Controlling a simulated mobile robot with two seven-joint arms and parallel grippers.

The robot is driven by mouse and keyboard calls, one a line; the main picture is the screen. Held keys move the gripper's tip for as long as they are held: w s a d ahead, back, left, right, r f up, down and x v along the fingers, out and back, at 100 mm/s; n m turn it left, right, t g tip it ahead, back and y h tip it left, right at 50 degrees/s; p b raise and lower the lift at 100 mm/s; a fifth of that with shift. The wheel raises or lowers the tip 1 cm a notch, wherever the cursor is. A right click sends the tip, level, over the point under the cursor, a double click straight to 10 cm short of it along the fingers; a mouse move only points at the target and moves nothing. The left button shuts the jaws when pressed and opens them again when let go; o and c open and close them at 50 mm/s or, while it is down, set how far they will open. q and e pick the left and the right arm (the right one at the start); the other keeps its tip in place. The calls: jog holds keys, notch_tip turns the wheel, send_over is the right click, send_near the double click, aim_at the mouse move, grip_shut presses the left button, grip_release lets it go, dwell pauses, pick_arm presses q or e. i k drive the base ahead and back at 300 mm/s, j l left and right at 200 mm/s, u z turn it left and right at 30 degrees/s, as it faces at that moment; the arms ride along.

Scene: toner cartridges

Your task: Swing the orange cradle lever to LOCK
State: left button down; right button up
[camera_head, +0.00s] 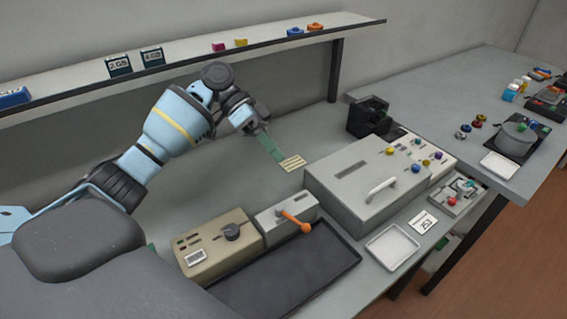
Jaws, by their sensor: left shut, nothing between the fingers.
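The orange lever (296,221) is on top of a small light grey box, the cradle (270,231), at the front middle of the bench. The lever's knob end points to the lower right, over the box's front edge. No LOCK marking can be read at this size. My left gripper (291,163) is shut and empty, with its teal fingers and striped pale tips reaching down behind the cradle. It is well apart from the lever. My right gripper is not in view.
A tan box with a dark knob (222,249) adjoins the cradle on the left. A black tray (285,285) lies in front. A large grey case with a white handle (364,181) stands to the right. A shelf (190,66) spans the back. Bare bench lies behind the cradle.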

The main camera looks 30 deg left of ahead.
aim_at(306, 228)
jog(key=k+l, duration=1.15)
jog(key=k, duration=0.15)
